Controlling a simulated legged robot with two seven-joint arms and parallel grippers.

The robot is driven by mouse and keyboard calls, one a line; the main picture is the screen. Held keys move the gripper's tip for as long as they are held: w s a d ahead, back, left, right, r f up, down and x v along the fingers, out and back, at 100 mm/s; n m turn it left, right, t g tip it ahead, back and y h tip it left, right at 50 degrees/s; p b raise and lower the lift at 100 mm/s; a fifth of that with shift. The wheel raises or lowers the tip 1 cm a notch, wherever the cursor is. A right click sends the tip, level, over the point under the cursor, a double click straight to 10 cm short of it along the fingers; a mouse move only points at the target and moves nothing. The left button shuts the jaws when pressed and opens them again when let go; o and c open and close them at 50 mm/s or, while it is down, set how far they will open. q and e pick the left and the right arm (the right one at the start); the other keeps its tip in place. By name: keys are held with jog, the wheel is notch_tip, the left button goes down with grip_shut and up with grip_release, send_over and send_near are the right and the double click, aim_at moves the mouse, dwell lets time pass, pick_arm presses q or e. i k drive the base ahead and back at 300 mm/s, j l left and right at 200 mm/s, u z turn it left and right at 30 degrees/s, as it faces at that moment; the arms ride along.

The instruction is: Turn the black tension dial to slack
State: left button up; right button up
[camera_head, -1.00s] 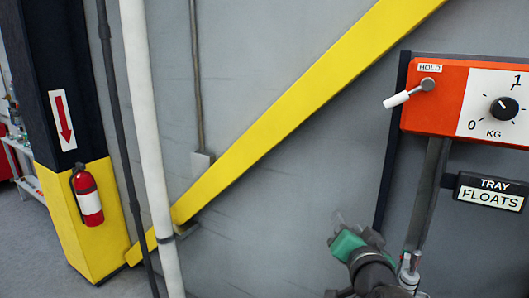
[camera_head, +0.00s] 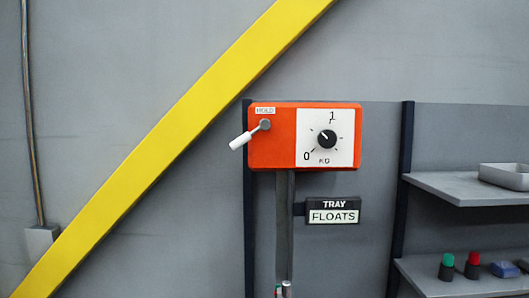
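The black dial (camera_head: 327,139) sits on a white scale plate (camera_head: 343,152) marked 0, 1 and KG, on the right half of an orange box (camera_head: 279,158). Its white pointer line appears to point up and to the left, between the 0 at lower left and the 1 at the top. Neither gripper shows in the head view now, and nothing touches the dial.
A white-handled lever (camera_head: 240,140) under a HOLD label juts out left of the box. Below hangs a TRAY FLOATS sign (camera_head: 334,211) beside a grey post (camera_head: 284,228). Shelves (camera_head: 465,187) at right hold a grey tray (camera_head: 505,176) and small coloured items.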

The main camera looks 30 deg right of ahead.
aim_at(326, 138)
jog(key=z, duration=1.35)
